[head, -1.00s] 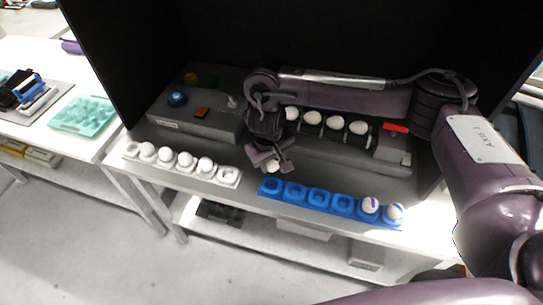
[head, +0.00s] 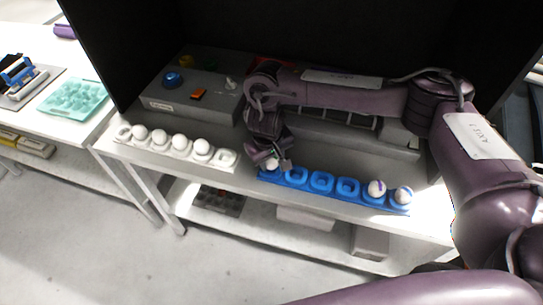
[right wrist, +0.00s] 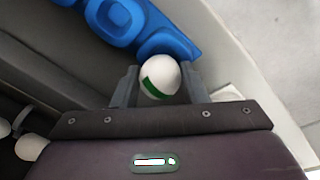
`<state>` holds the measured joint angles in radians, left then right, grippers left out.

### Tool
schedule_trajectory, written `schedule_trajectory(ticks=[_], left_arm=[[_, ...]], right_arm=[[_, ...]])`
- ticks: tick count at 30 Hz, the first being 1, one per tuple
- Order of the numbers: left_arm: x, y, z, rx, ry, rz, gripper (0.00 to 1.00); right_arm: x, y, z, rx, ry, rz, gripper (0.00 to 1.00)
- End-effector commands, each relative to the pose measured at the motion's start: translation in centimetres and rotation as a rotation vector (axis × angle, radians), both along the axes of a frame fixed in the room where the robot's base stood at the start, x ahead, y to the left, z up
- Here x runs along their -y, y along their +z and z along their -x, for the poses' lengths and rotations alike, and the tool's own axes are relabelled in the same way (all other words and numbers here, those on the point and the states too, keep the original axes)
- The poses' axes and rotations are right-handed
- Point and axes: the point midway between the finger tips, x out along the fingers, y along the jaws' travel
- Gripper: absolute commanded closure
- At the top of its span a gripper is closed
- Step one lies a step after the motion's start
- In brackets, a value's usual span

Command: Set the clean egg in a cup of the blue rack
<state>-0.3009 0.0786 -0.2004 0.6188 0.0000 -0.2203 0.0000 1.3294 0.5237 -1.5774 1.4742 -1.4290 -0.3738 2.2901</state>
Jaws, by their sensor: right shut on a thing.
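My right gripper (head: 272,163) is over the left end of the blue rack (head: 335,196). It is shut on a white egg (right wrist: 159,79), which shows a green band in the right wrist view. The egg is at the rack's end cup; I cannot tell whether it touches the cup. The middle cups of the blue rack are empty. Two eggs with purple or blue marks, one (head: 377,188) and another (head: 403,195), sit in its right-end cups. My left gripper is not in view.
A grey control box (head: 215,85) with buttons stands behind. A teal tray (head: 73,98) lies on the left table. My right arm hides part of the back.

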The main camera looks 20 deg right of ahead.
Motion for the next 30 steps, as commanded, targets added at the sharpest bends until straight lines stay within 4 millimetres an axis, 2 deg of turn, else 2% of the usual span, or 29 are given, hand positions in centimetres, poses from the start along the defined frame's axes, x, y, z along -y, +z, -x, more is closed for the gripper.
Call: schedule_trajectory(ticks=[30], left_arm=[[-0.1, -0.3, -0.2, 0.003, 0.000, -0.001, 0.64]], right_arm=[[0.0, -1.1, 0.0, -0.001, 0.000, 0.000, 0.67]])
